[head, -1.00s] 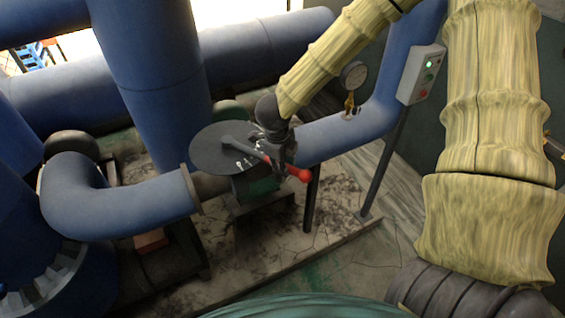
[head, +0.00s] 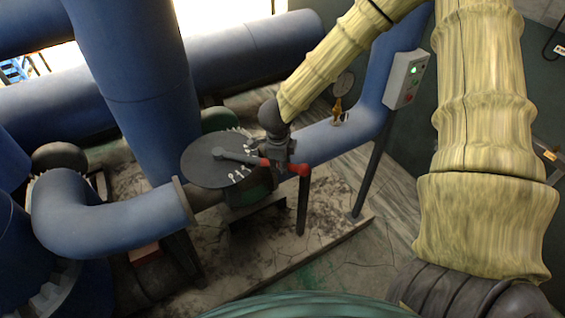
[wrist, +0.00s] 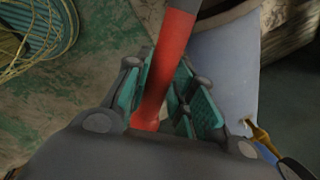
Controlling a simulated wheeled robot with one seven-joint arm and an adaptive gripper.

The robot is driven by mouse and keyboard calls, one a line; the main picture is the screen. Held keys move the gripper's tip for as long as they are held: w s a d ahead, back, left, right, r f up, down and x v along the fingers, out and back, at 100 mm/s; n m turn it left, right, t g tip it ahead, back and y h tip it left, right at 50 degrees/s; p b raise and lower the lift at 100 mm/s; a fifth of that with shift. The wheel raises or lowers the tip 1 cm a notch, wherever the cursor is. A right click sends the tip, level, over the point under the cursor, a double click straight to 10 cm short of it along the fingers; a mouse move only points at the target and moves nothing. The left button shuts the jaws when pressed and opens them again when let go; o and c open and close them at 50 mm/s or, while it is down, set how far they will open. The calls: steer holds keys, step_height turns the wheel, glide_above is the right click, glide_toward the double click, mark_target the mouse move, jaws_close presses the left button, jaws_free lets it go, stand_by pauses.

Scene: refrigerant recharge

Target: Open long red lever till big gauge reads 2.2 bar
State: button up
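The long red lever (head: 262,161) has a grey inner arm and a red outer part with a round end. It pivots above a dark round plate (head: 195,165) with white marks on its rim. My gripper (head: 279,158) is at the lever's red part. In the wrist view, the red lever (wrist: 167,65) runs between the teal-padded fingers (wrist: 163,92), with pads close on both sides; the contact is partly hidden. A round gauge (head: 344,83) on a brass fitting stands on the blue pipe, partly behind my arm. Its reading is not legible.
A grey control box (head: 406,79) with a green light stands on a post at right. Large blue pipes (head: 112,212) surround the valve at left and behind. In the wrist view, a teal round object with yellow wire (wrist: 45,30) lies at upper left.

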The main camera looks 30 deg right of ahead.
steer(key=o, duration=0.4)
steer(key=shift+w+a, duration=0.1)
steer(key=shift+c, duration=0.2)
steer(key=shift+r, duration=0.15)
step_height(320, 180, up, 11)
steer(key=s+a, duration=0.1)
steer(key=shift+s+a+r, duration=0.2)
steer(key=shift+s+a, duration=0.05)
steer(key=shift+s, duration=0.1)
